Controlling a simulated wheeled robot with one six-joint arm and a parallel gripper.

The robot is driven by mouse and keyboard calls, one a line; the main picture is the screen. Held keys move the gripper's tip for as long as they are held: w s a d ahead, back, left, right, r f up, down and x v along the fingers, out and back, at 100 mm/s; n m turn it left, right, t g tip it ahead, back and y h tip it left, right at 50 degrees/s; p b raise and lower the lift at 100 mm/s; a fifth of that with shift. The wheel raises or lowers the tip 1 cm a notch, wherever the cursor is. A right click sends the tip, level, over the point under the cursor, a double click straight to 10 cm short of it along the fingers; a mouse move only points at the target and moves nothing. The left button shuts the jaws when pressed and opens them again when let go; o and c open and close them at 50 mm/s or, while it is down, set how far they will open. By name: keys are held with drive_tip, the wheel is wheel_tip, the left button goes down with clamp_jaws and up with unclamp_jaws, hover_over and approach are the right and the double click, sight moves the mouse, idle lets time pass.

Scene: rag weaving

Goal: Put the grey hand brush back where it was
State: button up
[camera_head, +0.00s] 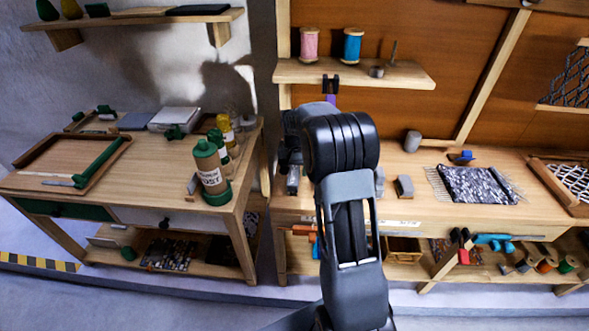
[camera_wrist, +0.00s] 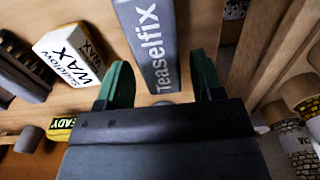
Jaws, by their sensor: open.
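My gripper (camera_wrist: 161,75) is open, its two green fingers spread apart in the wrist view. A grey block lettered "Teaselfix" (camera_wrist: 156,45) shows between and beyond them, with a gap to each finger; I cannot tell whether it is the grey hand brush. A dark grey slotted piece (camera_wrist: 22,68) at the left edge may also be a brush. In the head view my gripper (camera_head: 292,180) is over the left end of the right bench, largely hidden by my arm. Small grey blocks (camera_head: 404,187) lie on that bench beside my arm.
In the head view, a dark woven rag (camera_head: 478,185) lies on the right bench; a green bottle (camera_head: 210,170) stands on the left table.

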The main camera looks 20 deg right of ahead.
sight(294, 170)
wheel_tip(294, 170, up, 11)
drive_tip(key=s+a+r+n+t, duration=0.2)
drive_tip(key=s+a+r+n, duration=0.15)
drive_tip(key=s+a, duration=0.5)
drive_tip(key=s+a+f+n, duration=0.1)
drive_tip(key=s+f, duration=0.1)
drive_tip(key=s, duration=0.5)
drive_tip(key=s+a+f+n+t, duration=0.1)
drive_tip(key=s+a+f, duration=0.1)
drive_tip(key=s, duration=0.6)
drive_tip(key=shift+f+n+t, duration=0.3)
drive_tip(key=shift+f+n, duration=0.05)
drive_tip(key=shift+f, duration=0.05)
wheel_tip(294, 170, up, 3)
drive_tip(key=p, duration=0.3)
drive_tip(key=shift+c, duration=0.4)
